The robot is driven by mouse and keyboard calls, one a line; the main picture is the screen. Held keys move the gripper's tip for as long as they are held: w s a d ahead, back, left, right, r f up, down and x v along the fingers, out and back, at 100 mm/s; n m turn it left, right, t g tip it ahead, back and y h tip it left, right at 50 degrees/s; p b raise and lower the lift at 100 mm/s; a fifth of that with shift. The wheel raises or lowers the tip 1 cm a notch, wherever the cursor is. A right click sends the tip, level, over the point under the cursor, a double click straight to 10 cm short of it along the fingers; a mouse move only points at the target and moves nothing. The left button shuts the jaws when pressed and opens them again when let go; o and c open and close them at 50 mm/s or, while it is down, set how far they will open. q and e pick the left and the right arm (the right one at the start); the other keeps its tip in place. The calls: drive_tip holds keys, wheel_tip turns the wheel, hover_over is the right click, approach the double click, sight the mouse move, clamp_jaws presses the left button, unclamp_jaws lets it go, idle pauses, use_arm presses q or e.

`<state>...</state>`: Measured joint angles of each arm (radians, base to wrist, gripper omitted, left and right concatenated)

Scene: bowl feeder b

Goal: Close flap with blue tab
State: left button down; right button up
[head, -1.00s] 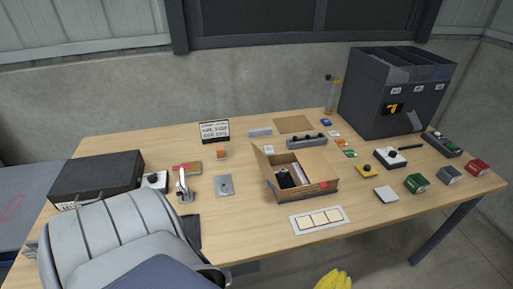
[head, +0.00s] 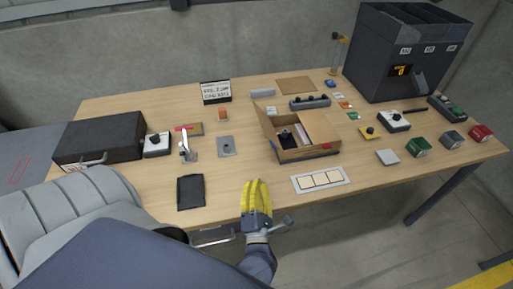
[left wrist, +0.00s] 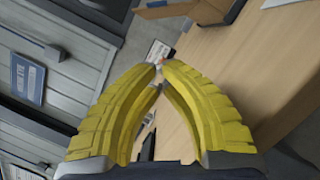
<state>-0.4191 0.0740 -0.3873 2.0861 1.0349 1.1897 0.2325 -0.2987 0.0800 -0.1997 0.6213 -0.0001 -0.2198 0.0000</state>
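A cardboard box (head: 290,155) stands open near the middle of the table, with a dark item and a pale item inside. Its left flap (head: 266,120) stands up and tilts outward. Its right flap (head: 318,126) lies over the right part of the box. A red tab (head: 327,145) shows at the front right. I cannot make out a blue tab on it. My left gripper (head: 256,184), with yellow fingers, is at the table's front edge, left of and nearer than the box, touching nothing I can see. In the left wrist view its fingertips (left wrist: 160,66) meet, empty. My right gripper is not in view.
A white tray with pale squares (head: 320,179) lies in front of the box. A black pad (head: 191,192) lies left of my gripper. A grey chair (head: 70,215) is at the front left.

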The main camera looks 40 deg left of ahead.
use_arm(q)
drive_tip(key=shift+w+a, duration=0.2)
drive_tip(key=shift+a, duration=0.15)
drive_tip(key=x, duration=0.8)
drive_tip(key=shift+w, duration=0.15)
drive_tip(key=shift+w+d+r, duration=0.2)
drive_tip(key=shift+w+r, duration=0.15)
drive_tip(key=shift+w, duration=0.15)
drive_tip(key=shift+w+d+r, duration=0.2)
drive_tip(key=shift+w+r, duration=0.15)
drive_tip(key=shift+w, duration=0.15)
drive_tip(key=shift+w+d+r, duration=0.4)
drive_tip(key=shift+w+r, duration=0.05)
drive_tip(key=shift+w, duration=0.05)
drive_tip(key=shift+d, duration=0.1)
drive_tip(key=shift+w+r+m, duration=0.1)
drive_tip(key=shift+r+m, duration=0.1)
drive_tip(key=shift+m, duration=0.1)
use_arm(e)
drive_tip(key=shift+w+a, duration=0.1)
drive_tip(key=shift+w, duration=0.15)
